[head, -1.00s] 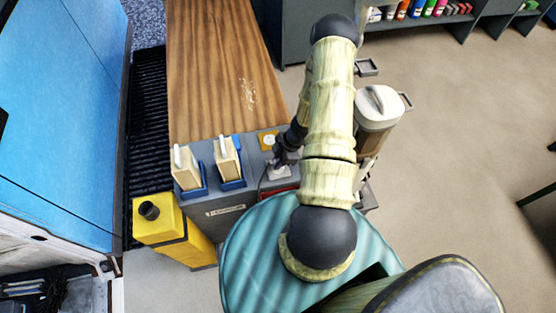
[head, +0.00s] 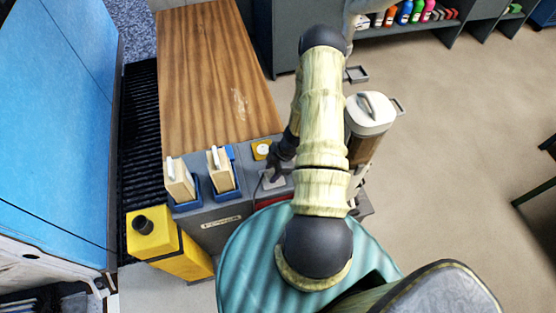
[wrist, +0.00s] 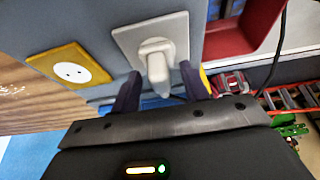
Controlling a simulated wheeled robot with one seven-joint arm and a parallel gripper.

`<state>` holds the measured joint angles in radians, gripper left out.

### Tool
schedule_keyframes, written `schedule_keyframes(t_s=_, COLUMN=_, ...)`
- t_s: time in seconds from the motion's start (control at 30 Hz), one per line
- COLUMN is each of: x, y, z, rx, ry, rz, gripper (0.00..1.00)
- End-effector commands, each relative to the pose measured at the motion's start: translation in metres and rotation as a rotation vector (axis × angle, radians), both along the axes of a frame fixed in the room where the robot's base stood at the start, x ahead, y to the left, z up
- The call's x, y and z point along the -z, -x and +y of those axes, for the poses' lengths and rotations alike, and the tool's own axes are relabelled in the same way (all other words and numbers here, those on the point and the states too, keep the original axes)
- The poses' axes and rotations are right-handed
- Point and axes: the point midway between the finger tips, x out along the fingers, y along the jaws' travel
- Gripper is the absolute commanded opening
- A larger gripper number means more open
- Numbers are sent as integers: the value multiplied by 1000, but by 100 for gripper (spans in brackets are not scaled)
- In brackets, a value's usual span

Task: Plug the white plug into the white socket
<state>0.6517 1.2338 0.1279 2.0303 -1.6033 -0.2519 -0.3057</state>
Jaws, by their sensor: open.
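The white plug (wrist: 157,66) is at a square white socket plate (wrist: 125,38) in the wrist view, its body standing out from the plate. I cannot tell how deep it sits. My gripper (wrist: 161,76) is open, with one dark finger on each side of the plug; contact is not clear. In the head view my gripper (head: 271,175) is over the white plate (head: 275,184) on the grey panel, and the plug is largely hidden there.
A yellow-framed outlet (wrist: 70,73) with a white face and two holes is left of the plug. A lidded container (head: 370,115) stands right of my arm. A dark cord (wrist: 281,45) hangs at right.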

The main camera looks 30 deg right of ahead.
Motion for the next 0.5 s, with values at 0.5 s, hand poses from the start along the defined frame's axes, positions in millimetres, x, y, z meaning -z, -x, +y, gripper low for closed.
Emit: schedule_keyframes(t_s=0.5, x=-83, y=8, z=-32, rx=-2, ry=4, rz=-1, gripper=45)
